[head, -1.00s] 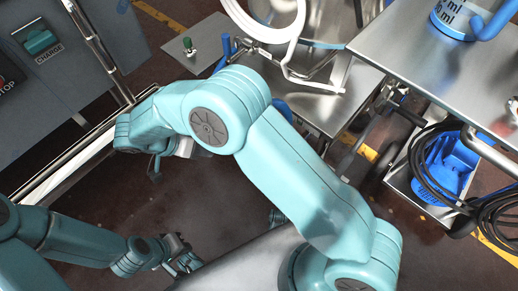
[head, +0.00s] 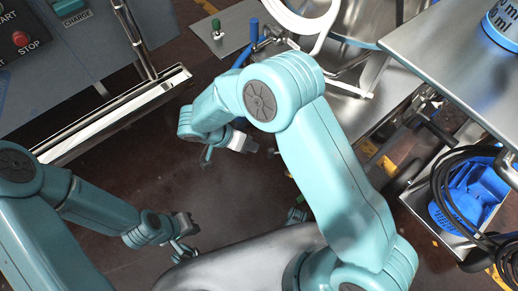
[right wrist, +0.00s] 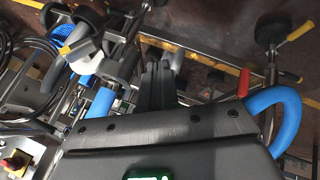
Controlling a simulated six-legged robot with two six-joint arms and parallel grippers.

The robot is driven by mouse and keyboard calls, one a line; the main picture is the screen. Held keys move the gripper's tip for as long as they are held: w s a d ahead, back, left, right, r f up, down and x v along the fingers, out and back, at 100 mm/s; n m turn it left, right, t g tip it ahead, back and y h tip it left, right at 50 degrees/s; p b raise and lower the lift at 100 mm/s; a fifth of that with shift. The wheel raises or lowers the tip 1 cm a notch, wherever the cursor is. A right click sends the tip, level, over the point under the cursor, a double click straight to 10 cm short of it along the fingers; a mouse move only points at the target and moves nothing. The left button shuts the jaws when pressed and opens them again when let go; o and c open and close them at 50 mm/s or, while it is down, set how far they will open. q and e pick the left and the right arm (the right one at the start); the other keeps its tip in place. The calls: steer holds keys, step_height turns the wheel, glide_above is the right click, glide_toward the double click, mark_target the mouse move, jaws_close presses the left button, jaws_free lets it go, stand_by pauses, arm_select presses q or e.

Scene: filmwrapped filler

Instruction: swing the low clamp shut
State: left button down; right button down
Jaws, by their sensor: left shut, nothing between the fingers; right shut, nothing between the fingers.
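A blue-handled metal fitting (head: 254,30) stands by the steel cart at the top of the head view. I cannot tell whether it is the low clamp, or whether it is open or shut. My right gripper (head: 270,151) is below this fitting in the head view, apart from it, partly hidden by its own wrist. In the right wrist view its dark fingers (right wrist: 158,84) are together with nothing between them. My left gripper (head: 183,250) is shut and empty, low over the floor at lower left, away from the cart.
A grey cabinet with a red stop button (head: 20,39) and a metal rail (head: 110,118) stands at left. A plate with a green knob (head: 216,24) is at the top. A steel table (head: 440,60) and a blue basket (head: 462,205) with black cable are at right.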

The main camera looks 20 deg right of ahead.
steer(key=shift+s+d+r, duration=0.1)
steer(key=shift+s+d, duration=0.85)
steer(key=shift+d, duration=0.05)
